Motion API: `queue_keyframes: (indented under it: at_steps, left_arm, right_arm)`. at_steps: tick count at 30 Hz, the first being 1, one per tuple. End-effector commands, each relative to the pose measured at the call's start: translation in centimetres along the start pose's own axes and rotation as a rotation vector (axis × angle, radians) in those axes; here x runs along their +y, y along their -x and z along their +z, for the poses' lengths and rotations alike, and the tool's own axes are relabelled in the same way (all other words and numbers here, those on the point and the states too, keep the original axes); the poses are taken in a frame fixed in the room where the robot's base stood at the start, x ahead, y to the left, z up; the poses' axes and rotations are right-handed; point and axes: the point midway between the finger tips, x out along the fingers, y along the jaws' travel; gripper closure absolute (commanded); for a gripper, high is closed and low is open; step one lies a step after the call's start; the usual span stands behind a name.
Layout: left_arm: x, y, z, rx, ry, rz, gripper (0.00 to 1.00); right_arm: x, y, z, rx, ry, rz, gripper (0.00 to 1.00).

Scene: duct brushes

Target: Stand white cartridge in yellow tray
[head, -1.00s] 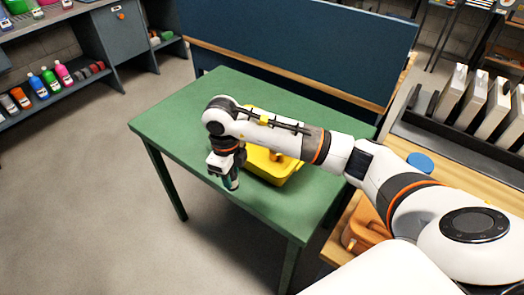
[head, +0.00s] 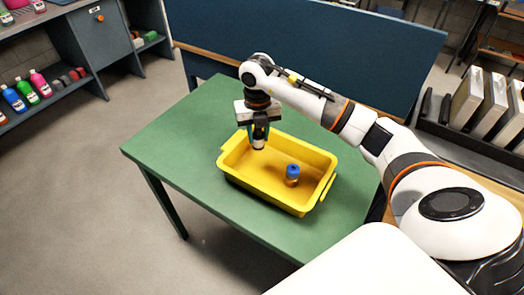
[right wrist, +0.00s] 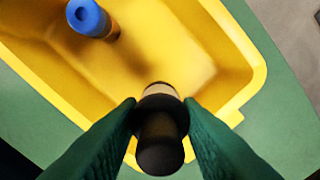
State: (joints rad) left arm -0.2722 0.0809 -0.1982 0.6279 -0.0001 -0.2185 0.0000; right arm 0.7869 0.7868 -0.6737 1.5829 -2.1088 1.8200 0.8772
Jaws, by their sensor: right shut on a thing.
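The yellow tray (head: 318,202) lies on the green table. My right gripper (head: 259,134) is shut on the white cartridge (head: 258,143), over the far left part of the tray. In the right wrist view the green fingers of the gripper (right wrist: 161,118) press on both sides of the cartridge (right wrist: 160,132). Its dark end faces the camera and a pale part shows beyond. It looks about upright; I cannot tell whether its lower end touches the tray floor. My left gripper is not in view.
A blue-topped cartridge (head: 292,170) with an orange-brown body stands in the tray, and it also shows in the right wrist view (right wrist: 88,18). The green table (head: 185,140) is clear around the tray. A dark blue panel (head: 310,50) stands behind.

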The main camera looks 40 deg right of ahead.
Motion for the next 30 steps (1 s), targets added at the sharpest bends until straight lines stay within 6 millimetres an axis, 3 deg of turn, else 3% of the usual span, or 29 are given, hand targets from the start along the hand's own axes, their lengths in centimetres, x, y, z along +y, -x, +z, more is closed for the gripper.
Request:
queue_keyframes:
  at_steps: [6,10,14,19,29,30]
  left_arm:
    - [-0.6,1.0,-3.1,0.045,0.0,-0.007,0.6]
    - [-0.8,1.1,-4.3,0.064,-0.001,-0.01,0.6]
    - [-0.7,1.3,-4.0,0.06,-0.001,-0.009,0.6]
    - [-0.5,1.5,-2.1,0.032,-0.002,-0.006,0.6]
    - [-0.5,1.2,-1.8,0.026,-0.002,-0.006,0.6]
    - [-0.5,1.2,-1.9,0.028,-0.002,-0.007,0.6]
  right_arm:
    - [0.0,-4.0,0.2,-0.005,0.002,0.002,0.91]
    - [0.0,-5.0,0.1,-0.003,0.002,0.0,0.91]
    - [-0.1,-6.3,0.2,-0.004,0.002,0.001,0.91]
    - [0.0,-8.5,0.1,-0.003,0.002,0.001,0.91]
    - [0.0,-9.0,0.1,-0.001,0.003,0.0,0.91]
    - [0.0,-9.0,0.1,0.0,0.003,0.0,0.65]
